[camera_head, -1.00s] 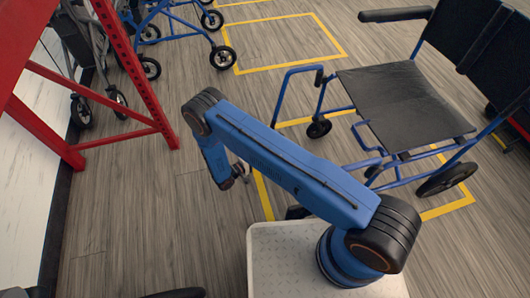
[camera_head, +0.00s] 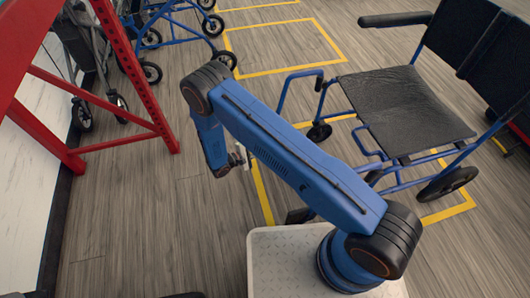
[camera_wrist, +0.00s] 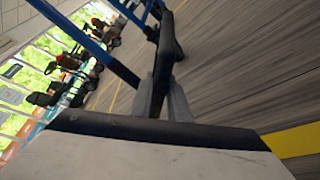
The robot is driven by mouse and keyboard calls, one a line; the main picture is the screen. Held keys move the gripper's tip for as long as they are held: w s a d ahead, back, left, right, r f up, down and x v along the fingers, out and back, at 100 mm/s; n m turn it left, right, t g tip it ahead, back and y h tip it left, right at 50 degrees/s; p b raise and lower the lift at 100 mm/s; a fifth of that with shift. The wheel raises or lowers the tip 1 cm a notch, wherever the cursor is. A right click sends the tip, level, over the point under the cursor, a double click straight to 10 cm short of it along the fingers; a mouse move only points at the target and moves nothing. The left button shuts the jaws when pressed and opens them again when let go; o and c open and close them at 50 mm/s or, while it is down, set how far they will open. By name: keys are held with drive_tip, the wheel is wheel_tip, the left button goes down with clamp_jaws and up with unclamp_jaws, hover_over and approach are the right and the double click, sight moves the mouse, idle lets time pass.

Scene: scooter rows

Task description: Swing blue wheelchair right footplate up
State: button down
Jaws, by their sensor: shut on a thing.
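The blue wheelchair (camera_head: 405,108) stands at the right in the head view, with a black seat and blue tubes. My gripper (camera_wrist: 162,98) shows in the wrist view, its two grey fingers closed on a dark, narrow part that appears to be the right footplate (camera_wrist: 166,50). It looks edge-on there, close to blue frame tubes (camera_wrist: 118,68). In the head view my arm hides most of the gripper and this footplate. Another dark plate (camera_head: 298,215), apparently the other footplate, shows low beside my arm. The exact tilt of the held footplate is hard to tell.
A red metal rack (camera_head: 125,75) stands at the left. Other blue-framed walkers or chairs (camera_head: 175,30) are at the top left. Yellow lines (camera_head: 262,190) mark bays on the wood-look floor. Scooters (camera_wrist: 75,65) show far off in the wrist view. Open floor lies left of my arm.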

drive_tip(key=w+r+n+g, duration=0.1)
drive_tip(key=w+r+n, duration=0.1)
drive_tip(key=shift+w+a+r+n+g, duration=0.1)
drive_tip(key=shift+a+n+g, duration=0.2)
drive_tip(key=shift+g, duration=0.1)
drive_tip(key=shift+w+r+n+g, duration=0.35)
drive_tip(key=shift+w+n+g, duration=0.05)
drive_tip(key=shift+w+n, duration=0.2)
drive_tip(key=shift+w+a+r+n+g, duration=0.15)
drive_tip(key=shift+w+n+g, duration=0.15)
drive_tip(key=shift+w+n, duration=0.15)
drive_tip(key=shift+w+a+r+n+g, duration=0.15)
drive_tip(key=shift+w+n+g, duration=0.15)
drive_tip(key=shift+w+n, duration=0.15)
drive_tip(key=shift+w+a+r+n+g, duration=0.1)
drive_tip(key=shift+w+a+n+g, duration=0.1)
drive_tip(key=shift+w+n+g, duration=0.8)
drive_tip(key=shift+w, duration=0.2)
drive_tip(key=c, duration=1.7)
unclamp_jaws()
drive_tip(key=shift+a, duration=0.1)
